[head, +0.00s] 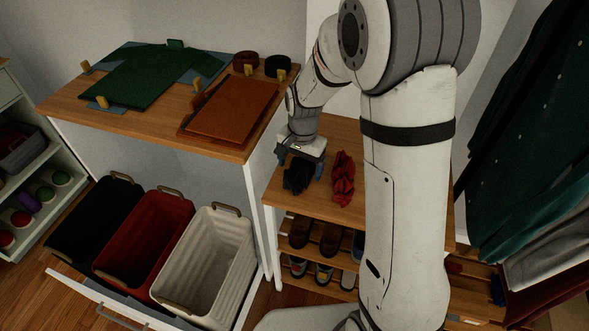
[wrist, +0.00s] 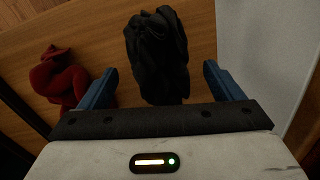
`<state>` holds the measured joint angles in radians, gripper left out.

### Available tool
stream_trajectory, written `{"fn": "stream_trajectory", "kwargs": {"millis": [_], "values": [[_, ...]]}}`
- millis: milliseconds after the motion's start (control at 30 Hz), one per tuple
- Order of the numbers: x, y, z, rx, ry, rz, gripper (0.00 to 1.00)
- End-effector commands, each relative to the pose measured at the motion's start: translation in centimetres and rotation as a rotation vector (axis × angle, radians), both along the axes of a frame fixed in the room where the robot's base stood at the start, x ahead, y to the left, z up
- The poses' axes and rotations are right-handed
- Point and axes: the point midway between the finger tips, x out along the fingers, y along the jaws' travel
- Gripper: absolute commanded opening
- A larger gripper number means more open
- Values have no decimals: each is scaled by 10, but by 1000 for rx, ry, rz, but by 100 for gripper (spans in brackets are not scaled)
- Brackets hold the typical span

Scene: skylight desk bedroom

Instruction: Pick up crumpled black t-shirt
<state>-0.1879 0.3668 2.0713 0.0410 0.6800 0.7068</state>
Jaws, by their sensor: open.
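The crumpled black t-shirt (head: 297,178) lies on the wooden top of a low shelf unit in the head view. In the wrist view the black t-shirt (wrist: 157,55) is a dark bundle beyond and between the blue fingertips. My gripper (head: 300,165) is above the shirt, pointing down, with its fingers on either side of it in the head view. In the wrist view my gripper (wrist: 160,80) is open with nothing held. I cannot tell whether the fingers touch the cloth.
A crumpled red cloth (head: 343,178) lies close beside the shirt; it also shows in the wrist view (wrist: 60,78). Shoes (head: 328,238) fill the shelves below. Black (head: 95,217), red (head: 140,238) and cream (head: 213,262) bins stand left. A higher wooden table (head: 165,122) holds folded items.

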Motion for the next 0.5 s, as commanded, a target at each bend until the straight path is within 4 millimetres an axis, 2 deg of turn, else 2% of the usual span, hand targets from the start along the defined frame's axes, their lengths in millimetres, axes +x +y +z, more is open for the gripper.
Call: {"fn": "stream_trajectory", "kwargs": {"millis": [100,200,500], "values": [[3,0,-20,-1,4,-1,87],[4,0,-29,0,1,0,87],[4,0,-33,0,0,0,86]]}}
